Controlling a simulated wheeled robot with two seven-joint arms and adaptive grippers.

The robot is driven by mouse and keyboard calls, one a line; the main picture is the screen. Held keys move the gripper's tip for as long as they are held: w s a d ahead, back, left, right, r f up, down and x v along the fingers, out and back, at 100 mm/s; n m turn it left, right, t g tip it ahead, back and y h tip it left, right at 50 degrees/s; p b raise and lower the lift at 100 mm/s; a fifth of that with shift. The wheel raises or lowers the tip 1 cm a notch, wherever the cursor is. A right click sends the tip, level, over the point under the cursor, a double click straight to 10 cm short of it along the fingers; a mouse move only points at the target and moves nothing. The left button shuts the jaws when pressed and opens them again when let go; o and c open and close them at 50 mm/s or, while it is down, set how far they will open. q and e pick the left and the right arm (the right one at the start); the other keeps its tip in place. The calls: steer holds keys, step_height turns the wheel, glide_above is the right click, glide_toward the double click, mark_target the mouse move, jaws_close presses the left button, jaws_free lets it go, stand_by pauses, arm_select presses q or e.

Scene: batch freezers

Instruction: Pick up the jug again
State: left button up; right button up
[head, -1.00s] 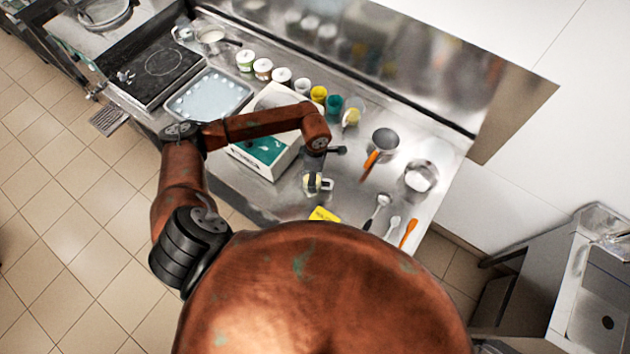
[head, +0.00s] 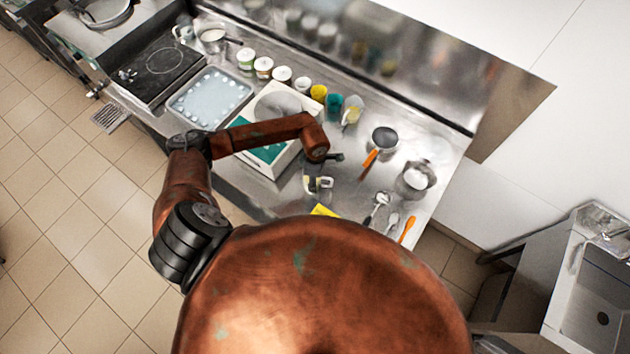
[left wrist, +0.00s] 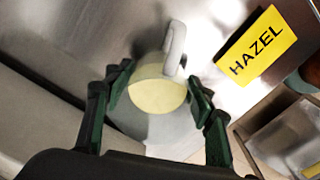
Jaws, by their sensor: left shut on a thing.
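The jug (left wrist: 160,90) is a clear vessel with pale yellow contents and a light handle, in the middle of the left wrist view. In the head view it shows only partly (head: 326,184), below my left wrist at the front of the steel bench. My left gripper (left wrist: 159,92) has its dark green fingers on both sides of the jug and is shut on it. The handle points up and to the right in the wrist view. I cannot tell whether the jug's base touches the bench. My right gripper is in neither view.
A yellow HAZEL card (left wrist: 256,47) lies beside the jug. A white scale (head: 283,166) stands to its left, under my forearm. An orange-handled pan (head: 384,139), a metal pot (head: 414,183) and several utensils lie to the right. Tubs and cups line the back.

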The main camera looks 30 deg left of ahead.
arm_select(q)
steer(key=c, duration=0.7)
steer(key=shift+r, duration=0.1)
